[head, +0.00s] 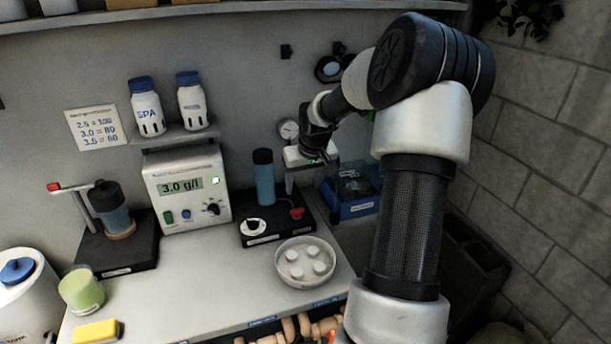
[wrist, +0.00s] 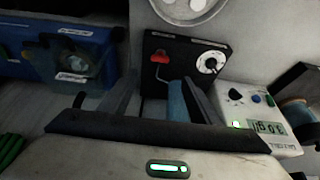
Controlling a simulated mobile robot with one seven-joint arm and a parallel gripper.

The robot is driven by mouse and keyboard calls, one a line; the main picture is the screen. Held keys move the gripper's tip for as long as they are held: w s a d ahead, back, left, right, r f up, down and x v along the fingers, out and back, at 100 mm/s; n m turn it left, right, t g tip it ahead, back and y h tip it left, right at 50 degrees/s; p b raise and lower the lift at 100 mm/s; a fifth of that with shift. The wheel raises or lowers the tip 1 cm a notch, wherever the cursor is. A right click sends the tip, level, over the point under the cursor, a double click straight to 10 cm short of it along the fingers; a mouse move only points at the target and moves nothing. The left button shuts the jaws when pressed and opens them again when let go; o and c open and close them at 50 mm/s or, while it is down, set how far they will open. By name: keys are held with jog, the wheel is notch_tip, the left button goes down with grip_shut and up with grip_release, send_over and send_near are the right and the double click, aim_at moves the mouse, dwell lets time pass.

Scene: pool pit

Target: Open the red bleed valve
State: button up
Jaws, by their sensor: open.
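The red bleed valve handle (head: 297,213) sits at the right end of a black base (head: 262,232) on the bench. In the wrist view the red handle (wrist: 160,57) lies ahead of my gripper (wrist: 162,92), roughly between the lines of its two fingers. The fingers are apart with nothing held; they do not appear to touch the handle. In the head view my gripper (head: 308,158) is above and behind the base, partly hidden by its own wrist. A blue cylinder (head: 264,178) with a dark cap stands on the base; in the wrist view it (wrist: 178,102) is beside the right finger.
A white dial (head: 254,226) shares the black base. A pressure gauge (head: 289,129) is behind. A blue box (head: 350,200) is to the right, a meter reading 3.0 g/l (head: 187,188) to the left. A dish of white tablets (head: 305,262) lies in front.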

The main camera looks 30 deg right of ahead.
jog(key=v, duration=0.4)
jog(key=shift+a, duration=0.1)
dwell(0.4)
